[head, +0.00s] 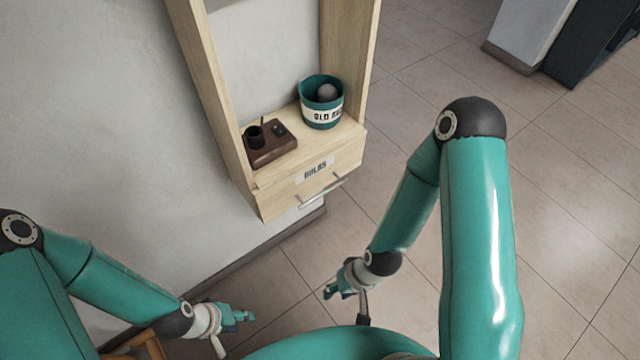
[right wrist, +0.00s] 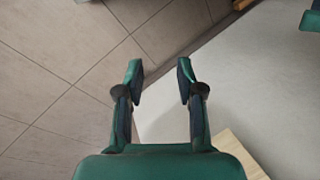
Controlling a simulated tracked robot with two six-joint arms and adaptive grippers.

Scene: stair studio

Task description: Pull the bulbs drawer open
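The bulbs drawer (head: 312,186) is a light wood front with a "BULBS" label and a metal bar handle (head: 322,191), at the bottom of a wooden shelf unit on the wall. It looks closed. My right gripper (head: 333,291) is below the drawer in the head view, apart from the handle. In the right wrist view its two fingers (right wrist: 158,75) are spread with nothing between them. My left gripper (head: 245,317) is at lower left, away from the drawer; its finger gap is too small to judge.
On the shelf above the drawer stand a teal bucket (head: 321,113) with a grey ball in it and a dark brown holder (head: 269,146) with a black cup. The wall (head: 120,130) is at left. Tiled floor (head: 570,230) lies open at right.

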